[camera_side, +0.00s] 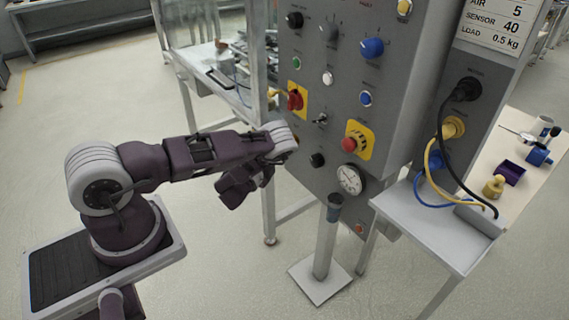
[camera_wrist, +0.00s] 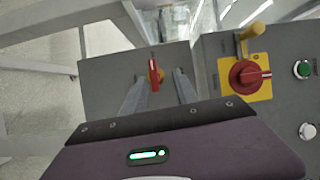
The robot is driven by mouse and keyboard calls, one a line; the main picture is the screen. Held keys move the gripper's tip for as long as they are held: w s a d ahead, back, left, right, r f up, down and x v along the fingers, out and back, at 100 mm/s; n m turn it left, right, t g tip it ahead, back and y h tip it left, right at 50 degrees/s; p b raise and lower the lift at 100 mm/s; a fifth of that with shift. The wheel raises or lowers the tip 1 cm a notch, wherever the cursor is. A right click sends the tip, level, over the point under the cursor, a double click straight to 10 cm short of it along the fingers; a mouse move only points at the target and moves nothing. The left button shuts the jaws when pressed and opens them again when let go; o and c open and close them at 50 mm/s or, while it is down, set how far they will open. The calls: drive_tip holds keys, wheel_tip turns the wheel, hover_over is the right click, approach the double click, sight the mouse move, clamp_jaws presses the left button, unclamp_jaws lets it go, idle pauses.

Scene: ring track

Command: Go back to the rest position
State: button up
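My gripper (camera_wrist: 159,74) shows at the lower middle of the wrist view. Its two grey fingers stand apart, so it is open. A red handle (camera_wrist: 154,77) with an orange part on a grey face shows between the fingertips, with a gap on either side. I cannot tell how far beyond the fingertips it is. In the side view my arm reaches right toward the grey control panel (camera_side: 318,80), and my dark purple gripper (camera_side: 232,193) hangs below the wrist, left of the panel. The fingertips are hard to make out there.
A red rotary switch (camera_wrist: 245,77) on a yellow plate sits right of the fingers. The panel carries several knobs, a red button (camera_side: 350,145) and a gauge (camera_side: 350,179). A post (camera_side: 326,240) stands below. A side table (camera_side: 440,235) bears cables. Floor left of the arm is clear.

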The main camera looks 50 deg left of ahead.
drive_tip(key=s+a+r+n+g+y, duration=0.2)
drive_tip(key=a+r+n+g, duration=0.3)
drive_tip(key=r+n, duration=0.5)
drive_tip(key=s+a+r+n+g+y, duration=0.2)
drive_tip(key=a+r+n+g, duration=0.35)
drive_tip(key=r+n, duration=0.4)
drive_tip(key=s+d+r+t+h, duration=0.1)
drive_tip(key=s+d+r+h, duration=0.3)
drive_tip(key=d, duration=0.6)
drive_tip(key=s+d+r+h, duration=0.2)
drive_tip(key=d+r+h, duration=0.25)
drive_tip(key=d, duration=0.55)
drive_tip(key=s+d+r+t+h, duration=0.1)
drive_tip(key=s+d+r+h, duration=0.2)
drive_tip(key=d+r, duration=0.55)
drive_tip(key=s+d+f+m+g, duration=0.1)
drive_tip(key=s+d+m, duration=0.2)
drive_tip(key=s, duration=0.6)
drive_tip(key=s+d+f+m+g, duration=0.1)
drive_tip(key=s+d+m, duration=0.3)
drive_tip(key=s, duration=0.5)
drive_tip(key=shift+s+d+h, duration=0.15)
drive_tip(key=shift+d+h, duration=0.2)
drive_tip(key=shift+d, duration=0.8)
